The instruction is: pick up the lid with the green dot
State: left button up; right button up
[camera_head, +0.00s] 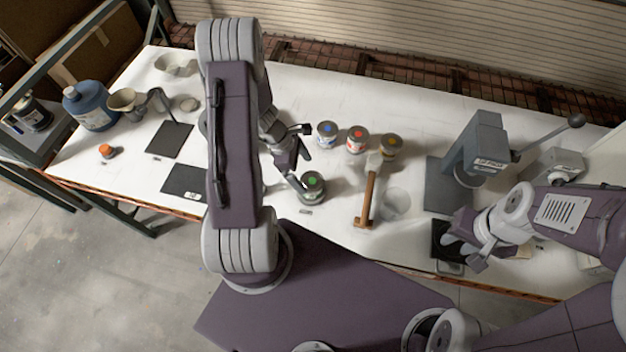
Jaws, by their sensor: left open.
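The lid with the green dot (312,181) sits on a small can (312,194) near the front of the white table. My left gripper (302,160) is open just above and to the left of this can, with one finger reaching down beside the lid. I cannot tell if that finger touches it. My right gripper (468,252) is at the right front of the table over a dark plate; its fingers are small and partly hidden by its own wrist.
Cans with blue (326,132), red (357,138) and orange (391,145) dots stand behind. A mallet (369,192) stands right of the green-dot can, beside a clear cup (396,202). A grey press (478,150) stands further right. A blue jug (90,105) is at far left.

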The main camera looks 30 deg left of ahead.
aim_at(311, 181)
pick_arm(q)
jog(key=x, duration=0.4)
jog(key=shift+s, duration=0.1)
jog(key=shift+d+f, duration=0.1)
jog(key=c, duration=1.4)
